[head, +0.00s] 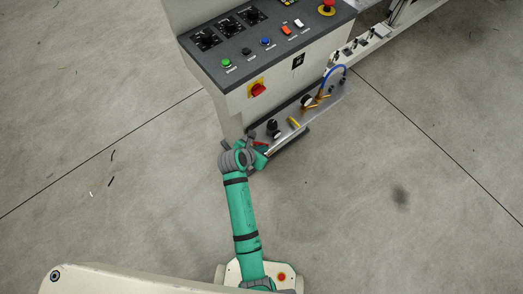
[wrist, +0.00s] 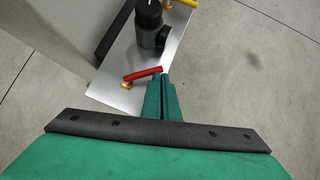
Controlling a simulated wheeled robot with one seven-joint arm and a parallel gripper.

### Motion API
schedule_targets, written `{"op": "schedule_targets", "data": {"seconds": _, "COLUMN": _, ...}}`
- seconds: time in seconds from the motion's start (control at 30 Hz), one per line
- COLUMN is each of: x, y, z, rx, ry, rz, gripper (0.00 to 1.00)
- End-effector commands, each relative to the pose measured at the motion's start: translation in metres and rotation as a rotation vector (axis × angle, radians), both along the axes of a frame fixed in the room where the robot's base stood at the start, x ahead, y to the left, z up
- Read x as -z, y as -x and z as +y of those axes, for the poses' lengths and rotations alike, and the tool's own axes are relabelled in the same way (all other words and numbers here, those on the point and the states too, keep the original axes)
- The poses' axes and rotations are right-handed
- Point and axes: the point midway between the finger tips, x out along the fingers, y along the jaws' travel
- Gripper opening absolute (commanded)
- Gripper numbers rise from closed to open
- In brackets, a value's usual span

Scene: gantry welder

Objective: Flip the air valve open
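The air valve has a red lever (wrist: 142,74) on a brass fitting (wrist: 126,85), mounted on a metal plate (wrist: 108,88). The lever lies across the plate, its free end toward the right edge in the wrist view. In the head view the red lever (head: 261,143) shows just beyond my wrist. My gripper (wrist: 161,78) has its two green fingers together with only a thin dark line between them. The fingertips are right at the lever's free end; I cannot tell whether they touch it. In the head view my gripper (head: 263,154) is partly hidden by the wrist.
A black regulator (wrist: 150,28) stands on the plate beyond the lever. A yellow handle (head: 294,122) and a blue hose (head: 336,70) are farther along. The control cabinet (head: 240,104) rises behind the plate. The floor to the right is clear.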

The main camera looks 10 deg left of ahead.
Motion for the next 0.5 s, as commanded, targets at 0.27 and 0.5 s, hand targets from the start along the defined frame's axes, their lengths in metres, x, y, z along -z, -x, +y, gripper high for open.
{"op": "schedule_targets", "data": {"seconds": 0.27, "x": 0.000, "y": -0.013, "z": -0.009, "rx": 0.001, "ry": 0.001, "rz": 0.000, "gripper": 0.00}}
{"op": "schedule_targets", "data": {"seconds": 0.5, "x": 0.000, "y": -0.025, "z": -0.013, "rx": 0.001, "ry": 0.001, "rz": 0.000, "gripper": 0.00}}
